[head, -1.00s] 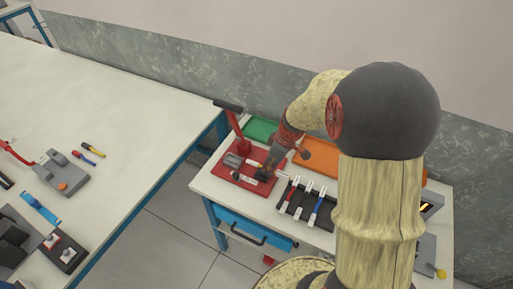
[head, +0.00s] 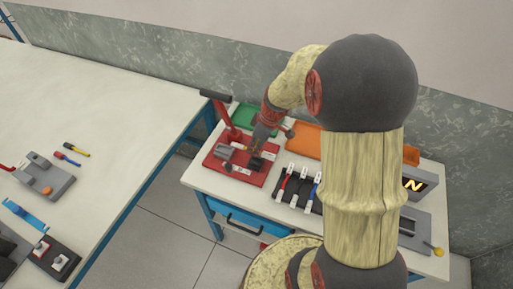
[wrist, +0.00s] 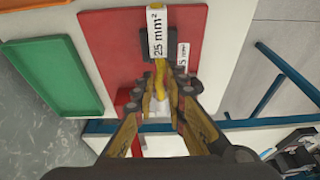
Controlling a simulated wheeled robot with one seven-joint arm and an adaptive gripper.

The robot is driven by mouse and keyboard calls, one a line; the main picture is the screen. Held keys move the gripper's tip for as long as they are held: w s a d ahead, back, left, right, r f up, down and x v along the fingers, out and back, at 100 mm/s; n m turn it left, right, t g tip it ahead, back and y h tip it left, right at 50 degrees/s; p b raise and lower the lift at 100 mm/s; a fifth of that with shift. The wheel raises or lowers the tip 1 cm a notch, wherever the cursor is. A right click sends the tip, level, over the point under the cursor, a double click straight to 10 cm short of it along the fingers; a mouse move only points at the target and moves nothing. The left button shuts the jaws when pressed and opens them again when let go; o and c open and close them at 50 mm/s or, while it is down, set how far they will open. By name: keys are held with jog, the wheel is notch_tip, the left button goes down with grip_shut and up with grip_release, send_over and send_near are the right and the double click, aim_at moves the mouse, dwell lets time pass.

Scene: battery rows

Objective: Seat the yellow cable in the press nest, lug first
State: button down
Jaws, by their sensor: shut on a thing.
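The yellow cable (wrist: 160,76) is between my gripper's fingers in the wrist view, held above the red press base. A white label reading 25 mm² (wrist: 157,30) shows at its far end. My gripper (wrist: 160,102) is shut on the cable. In the head view, my gripper (head: 257,147) is over the right rear part of the red press base (head: 233,176). The lug cannot be made out clearly. A dark block (wrist: 145,43) lies behind the label; I cannot tell whether the cable touches it.
The red press lever (head: 222,115) stands upright left of my gripper. A rack (head: 296,190) with several tagged cables is to the right. A green tray (head: 243,115) and an orange tray (head: 305,142) lie behind.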

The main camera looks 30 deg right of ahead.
aim_at(240, 145)
jog(key=shift+w+a+f+b, duration=0.3)
jog(key=shift+w+a+f, duration=0.25)
jog(key=shift+w, duration=0.35)
jog(key=shift+w+a+f+b, duration=0.35)
jog(key=shift+w+a, duration=0.3)
jog(key=shift+w, duration=0.2)
jog(key=shift+w+a+f+b, duration=0.3)
jog(key=shift+w+a+f, duration=0.25)
jog(key=shift+w, duration=0.35)
jog(key=shift+f+b, duration=1.1)
jog(key=shift+f, duration=0.1)
jog(key=c, duration=1.7)
grip_release()
jog(key=shift+c, duration=0.2)
jog(key=v, duration=1.2)
